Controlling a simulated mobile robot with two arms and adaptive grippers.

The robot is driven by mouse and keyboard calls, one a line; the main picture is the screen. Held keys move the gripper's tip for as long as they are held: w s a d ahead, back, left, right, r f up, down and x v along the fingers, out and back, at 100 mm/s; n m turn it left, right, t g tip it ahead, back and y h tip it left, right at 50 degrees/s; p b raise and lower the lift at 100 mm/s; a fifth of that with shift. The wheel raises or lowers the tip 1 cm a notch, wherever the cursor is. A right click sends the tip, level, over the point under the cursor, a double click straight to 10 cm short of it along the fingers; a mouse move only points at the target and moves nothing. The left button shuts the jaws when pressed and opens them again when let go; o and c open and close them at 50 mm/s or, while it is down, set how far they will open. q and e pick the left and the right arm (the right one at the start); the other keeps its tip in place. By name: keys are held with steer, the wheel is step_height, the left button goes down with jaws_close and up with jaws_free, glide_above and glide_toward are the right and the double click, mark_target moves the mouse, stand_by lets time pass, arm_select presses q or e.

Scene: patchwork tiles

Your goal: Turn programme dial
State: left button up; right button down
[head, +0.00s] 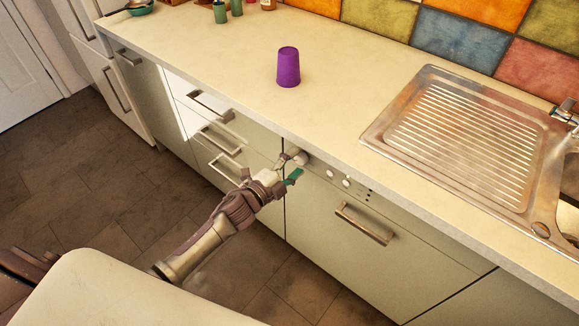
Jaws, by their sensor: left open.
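The programme dial (301,158) is a pale round knob at the left end of the control panel of a built-in appliance (350,225), just under the worktop edge. My left gripper (292,166) reaches in from the lower left, and its fingertips are at the dial. It is open, with one finger above and left of the dial and a green-tipped part below. I cannot tell whether the fingers touch the dial. They and the gripper body hide part of it. My right gripper is not in view.
Small round buttons (346,182) lie right of the dial, and the appliance's bar handle (364,224) is below. Drawers with bar handles (220,142) stand to the left. A purple cup (288,67) and a steel sink drainer (455,135) are on the worktop (225,50).

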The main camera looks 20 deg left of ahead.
arm_select(q)
steer(key=v, duration=1.2)
steer(key=s+a+f+n+g+y, duration=0.2)
steer(key=s+f+n, duration=0.15)
steer(key=f, duration=0.65)
steer(key=s+a+f+n+g+y, duration=0.25)
steer(key=s+f, duration=0.25)
steer(key=f, duration=0.5)
steer(key=s+a+f+n+g+y, duration=0.15)
steer(key=s+f+n, duration=0.25)
steer(key=f, duration=0.6)
steer(key=s+d+f+n+g, duration=0.1)
steer(key=s+f+n+g, duration=0.1)
steer(key=s+f, duration=0.3)
steer(key=s+d+f+n+g, duration=0.2)
steer(key=s+f+g, duration=0.2)
steer(key=s, duration=0.8)
steer(key=s+d+f+n+g, duration=0.1)
steer(key=s+f+n+g, duration=0.1)
steer(key=s+f, duration=0.3)
steer(key=s+g, duration=0.1)
steer(key=s, duration=0.3)
steer(key=shift+s+d+f+n+y, duration=0.3)
steer(key=shift+s+d+f, duration=0.05)
steer(key=shift+f, duration=0.05)
